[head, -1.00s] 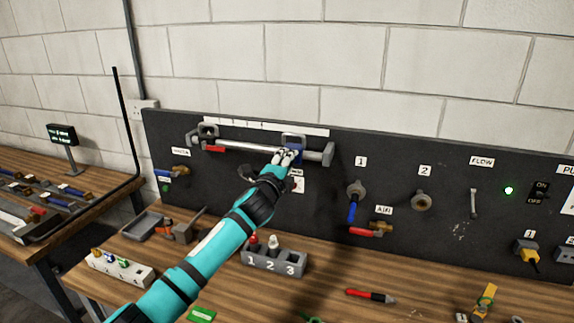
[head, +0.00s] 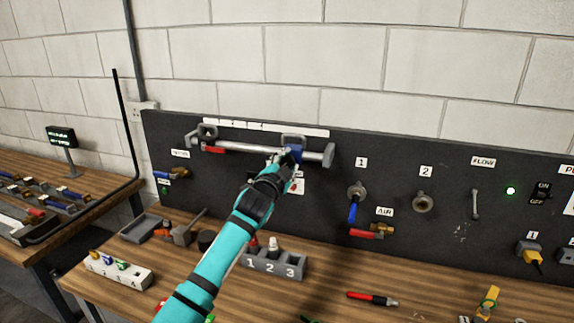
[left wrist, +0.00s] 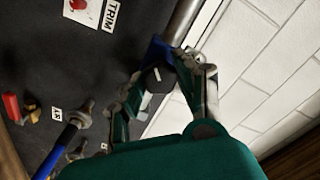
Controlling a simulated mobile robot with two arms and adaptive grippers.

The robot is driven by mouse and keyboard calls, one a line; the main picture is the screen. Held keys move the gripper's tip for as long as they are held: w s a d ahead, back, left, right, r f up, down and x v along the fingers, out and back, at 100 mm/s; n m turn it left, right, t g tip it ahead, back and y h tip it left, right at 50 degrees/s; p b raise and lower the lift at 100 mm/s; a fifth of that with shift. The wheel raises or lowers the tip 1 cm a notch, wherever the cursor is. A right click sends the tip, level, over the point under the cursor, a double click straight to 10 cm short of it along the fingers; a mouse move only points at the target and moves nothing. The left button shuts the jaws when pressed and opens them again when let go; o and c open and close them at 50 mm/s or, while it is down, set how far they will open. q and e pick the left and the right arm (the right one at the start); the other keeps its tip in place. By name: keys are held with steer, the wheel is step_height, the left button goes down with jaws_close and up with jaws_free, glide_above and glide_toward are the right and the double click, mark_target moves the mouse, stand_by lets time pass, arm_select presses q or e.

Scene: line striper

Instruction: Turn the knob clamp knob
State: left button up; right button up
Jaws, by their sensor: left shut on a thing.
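The blue clamp (head: 293,151) sits on the silver rail (head: 251,148) near its right end, high on the black panel. In the left wrist view, the blue clamp body (left wrist: 156,48) is around the rail, and its dark knob (left wrist: 157,80) with a white mark faces the camera. My left gripper (head: 282,160) reaches up to the clamp from below. In the left wrist view, its two green-sided fingers (left wrist: 163,76) are shut on the knob, one on each side. The gripper hides the knob in the head view. My right gripper is not in view.
A red-tipped clamp part (head: 214,149) is at the rail's left. Right of the arm, the panel has a blue-handled valve (head: 353,200) and a red-handled air valve (head: 370,231). A grey numbered block (head: 275,262) and a red marker (head: 372,298) are on the wooden bench.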

arm_select(q)
steer(key=shift+f+n, duration=0.1)
steer(key=shift+n, duration=0.2)
stand_by(0.4)
steer(key=o, duration=1.1)
steer(key=shift+o, duration=0.2)
steer(key=v, duration=1.2)
